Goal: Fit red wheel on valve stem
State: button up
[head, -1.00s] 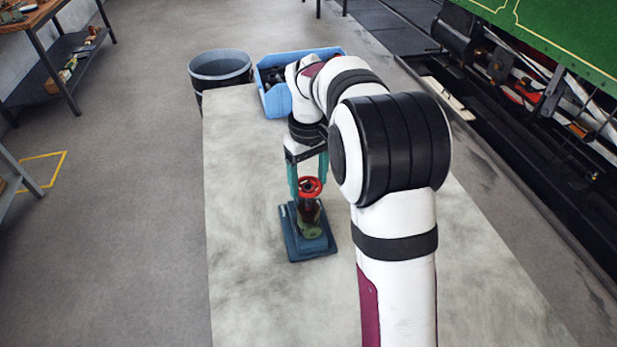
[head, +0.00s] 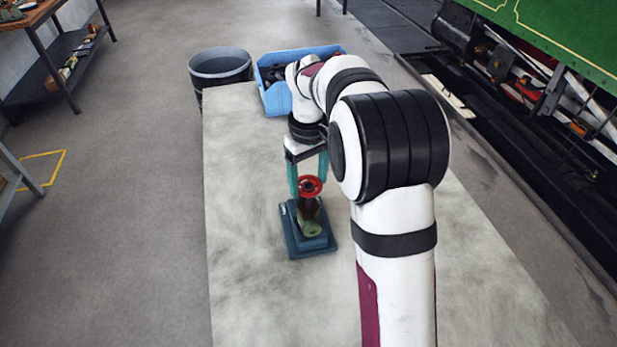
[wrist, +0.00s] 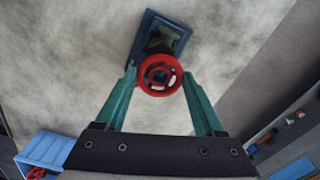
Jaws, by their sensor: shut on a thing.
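The red wheel (head: 310,186) is held between the teal fingers of my gripper (head: 309,178), with its rim and spokes facing the wrist camera. In the wrist view the red wheel (wrist: 160,75) sits between the two fingertips (wrist: 159,76). The valve (head: 310,228), with a brown upper body and a green flange, stands on a dark blue base (head: 290,240) on the table. The wheel is over the top of the valve. The stem is hidden, so I cannot tell whether the wheel is around it or just above it.
A light blue bin (head: 275,98) with dark parts stands at the table's far end, beside a dark round bucket (head: 220,66). The pale tabletop (head: 250,290) around the base is clear. A green tram (head: 570,35) stands at the right.

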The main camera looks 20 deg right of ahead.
jog(key=shift+f, duration=1.2)
dwell(1.6)
jog(key=o, duration=1.3)
jog(key=shift+r, duration=3.55)
